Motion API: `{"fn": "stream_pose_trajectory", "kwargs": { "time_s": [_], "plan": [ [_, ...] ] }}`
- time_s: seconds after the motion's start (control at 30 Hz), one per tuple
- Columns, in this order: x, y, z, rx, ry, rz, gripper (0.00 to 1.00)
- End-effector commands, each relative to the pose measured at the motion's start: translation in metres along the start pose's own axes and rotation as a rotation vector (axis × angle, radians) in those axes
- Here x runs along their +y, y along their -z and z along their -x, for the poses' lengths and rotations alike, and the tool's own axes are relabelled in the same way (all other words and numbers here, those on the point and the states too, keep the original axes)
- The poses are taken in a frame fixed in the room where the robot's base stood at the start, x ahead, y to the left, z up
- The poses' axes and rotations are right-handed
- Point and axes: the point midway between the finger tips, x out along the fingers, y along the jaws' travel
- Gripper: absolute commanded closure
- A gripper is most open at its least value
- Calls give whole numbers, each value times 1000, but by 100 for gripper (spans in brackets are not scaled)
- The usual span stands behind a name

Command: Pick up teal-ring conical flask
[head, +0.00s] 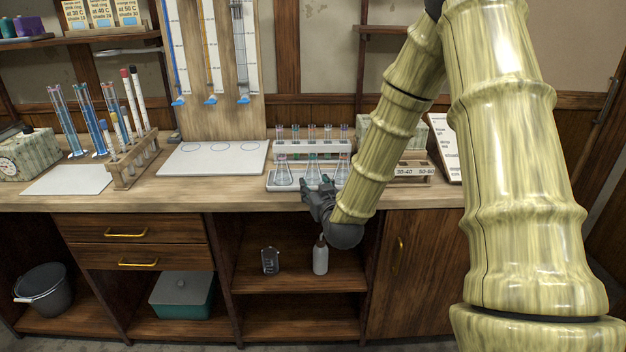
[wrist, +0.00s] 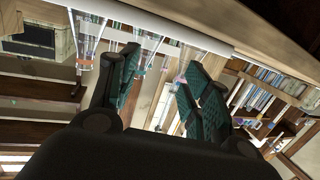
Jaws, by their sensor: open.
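Several clear conical flasks stand in a white rack tray (head: 272,187) on the bench in the head view. One flask (head: 283,172) stands at the left and another (head: 342,172) at the right; a middle flask (head: 313,173) is just behind my gripper (head: 316,190). My gripper is at the tray's front edge. In the wrist view my gripper (wrist: 160,82) is open, its dark green pads apart. Clear glass shows beyond and between the fingers, with no visible grip on it.
Behind the flasks a white rack (head: 312,147) holds several small tubes. A white mat (head: 212,159) lies to the left below a burette board. A bottle (head: 320,256) and beaker (head: 270,261) stand on the shelf below.

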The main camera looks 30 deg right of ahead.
Motion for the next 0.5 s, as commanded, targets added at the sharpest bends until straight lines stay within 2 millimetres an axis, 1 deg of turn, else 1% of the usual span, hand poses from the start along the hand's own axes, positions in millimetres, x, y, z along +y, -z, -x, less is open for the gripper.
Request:
{"fn": "stream_pose_trajectory", "kwargs": {
  "time_s": [0.03, 0.1, 0.2, 0.27, 0.37, 0.5],
  "plan": [
    [8, 14, -4, 40, -14, -9, 52],
    [15, 29, -6, 80, -29, -14, 52],
    [22, 43, -8, 114, -42, -18, 52],
    [24, 48, -10, 125, -46, -19, 52],
    [26, 52, -19, 131, -49, -20, 52],
    [27, 54, -39, 129, -49, -19, 52]
  ]
}}
